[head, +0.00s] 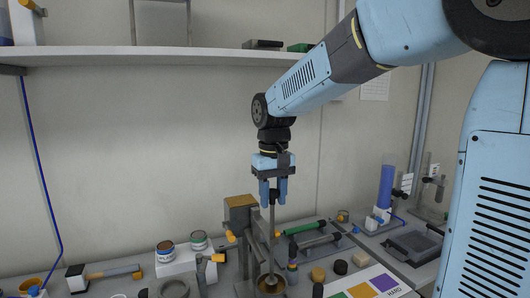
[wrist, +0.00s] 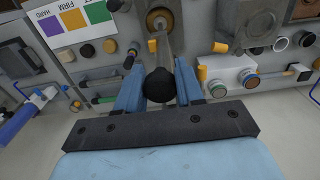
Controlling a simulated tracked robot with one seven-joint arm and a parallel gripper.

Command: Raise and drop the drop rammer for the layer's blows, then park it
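The drop rammer (head: 272,222) is a thin upright grey rod with a black knob (wrist: 160,85) on top. Its lower end stands in the round brass-coloured mould (head: 270,285) on the bench. The mould also shows at the top of the wrist view (wrist: 160,20). My gripper (head: 273,198) points straight down over the mould, its two blue fingers on either side of the rammer's upper end. In the wrist view the knob sits between the fingers (wrist: 160,68), which look closed on the rammer. The rammer's foot is hidden inside the mould.
A grey stand with a wooden top (head: 240,203) rises close left of the rod. Green- and black-handled tools (head: 305,228) lie to the right. A colour card (head: 365,290) is at the front right, two tins (head: 165,250) at the left. A shelf (head: 150,56) runs above.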

